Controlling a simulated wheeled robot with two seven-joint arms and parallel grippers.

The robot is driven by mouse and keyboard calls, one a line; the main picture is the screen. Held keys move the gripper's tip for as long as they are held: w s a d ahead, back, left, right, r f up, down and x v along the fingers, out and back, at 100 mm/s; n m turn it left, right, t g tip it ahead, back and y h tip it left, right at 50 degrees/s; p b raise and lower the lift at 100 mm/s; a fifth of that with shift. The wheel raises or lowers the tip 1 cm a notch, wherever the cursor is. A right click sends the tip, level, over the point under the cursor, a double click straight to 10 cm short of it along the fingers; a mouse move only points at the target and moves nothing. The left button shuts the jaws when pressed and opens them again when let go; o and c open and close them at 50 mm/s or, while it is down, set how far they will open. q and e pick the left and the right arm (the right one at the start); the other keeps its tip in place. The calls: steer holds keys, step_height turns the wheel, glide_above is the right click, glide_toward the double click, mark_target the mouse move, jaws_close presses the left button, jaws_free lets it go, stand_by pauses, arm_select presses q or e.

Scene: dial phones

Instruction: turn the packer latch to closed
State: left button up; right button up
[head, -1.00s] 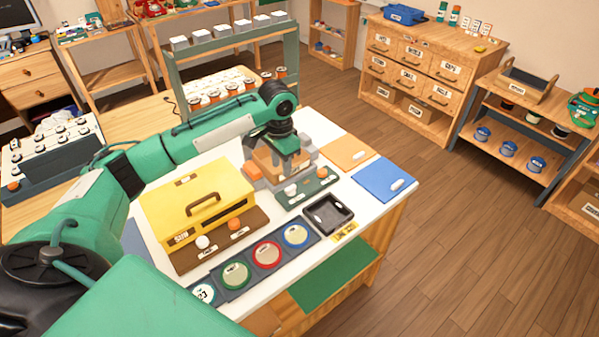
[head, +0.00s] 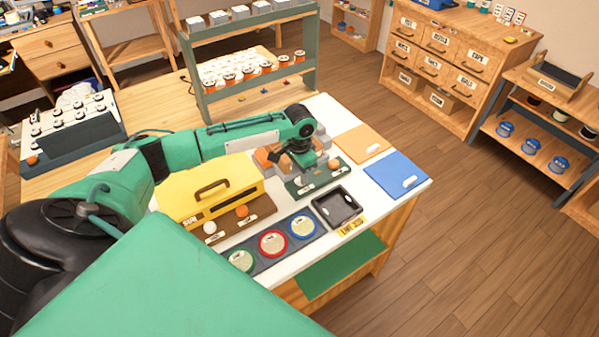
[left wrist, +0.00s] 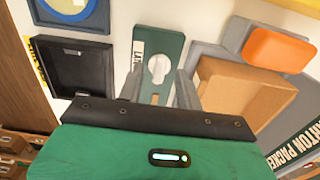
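The packer latch (left wrist: 159,68) is a white round knob with a raised bar on a green plate (left wrist: 171,42), beside a partly hidden label. The bar runs roughly along the plate in the left wrist view. In the head view the green plate (head: 312,186) lies at the front of the carton packer (head: 266,157), with a white knob and an orange knob (head: 333,164). My left gripper (head: 302,165) hangs over the plate. Its fingers (left wrist: 158,86) are open, one on either side of the latch; contact cannot be told. My right gripper is out of view.
A black tray (head: 338,207) lies beside the plate. Orange (head: 362,144) and blue (head: 398,175) panels are to the right. A yellow box (head: 205,190) and a row of round dials (head: 272,243) are to the left and front.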

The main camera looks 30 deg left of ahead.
arm_select(q)
steer(key=shift+f, duration=0.75)
jaws_close()
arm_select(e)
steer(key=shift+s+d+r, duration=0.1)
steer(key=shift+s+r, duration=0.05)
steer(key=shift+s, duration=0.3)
